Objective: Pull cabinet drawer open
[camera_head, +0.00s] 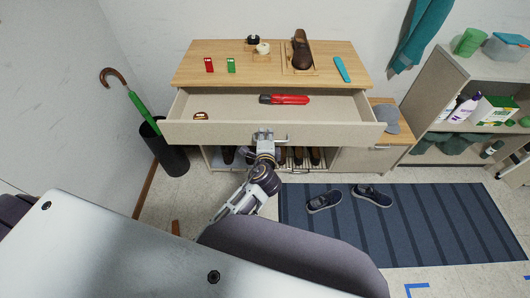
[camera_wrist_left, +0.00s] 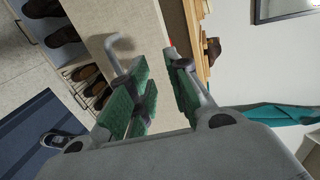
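The cabinet's wide drawer (camera_head: 225,132) is pulled well out, and its inside shows. Its metal bar handle (camera_head: 283,139) is at the middle of the drawer front; it also shows in the left wrist view (camera_wrist_left: 117,43). My left gripper (camera_head: 264,134) is at the handle, in front of the drawer. In the left wrist view its green-padded fingers (camera_wrist_left: 160,90) stand apart, with a clear gap. The handle runs to the left finger and is partly hidden there; I cannot tell whether they touch. My right gripper is not in view.
In the drawer lie a red-and-black item (camera_head: 290,100) and a small brown item (camera_head: 201,116). Shoes and small items stand on the cabinet top (camera_head: 215,79). An umbrella stand (camera_head: 165,155) is left. Shoes lie on the blue mat (camera_head: 420,220); a shelf unit (camera_head: 432,85) stands right.

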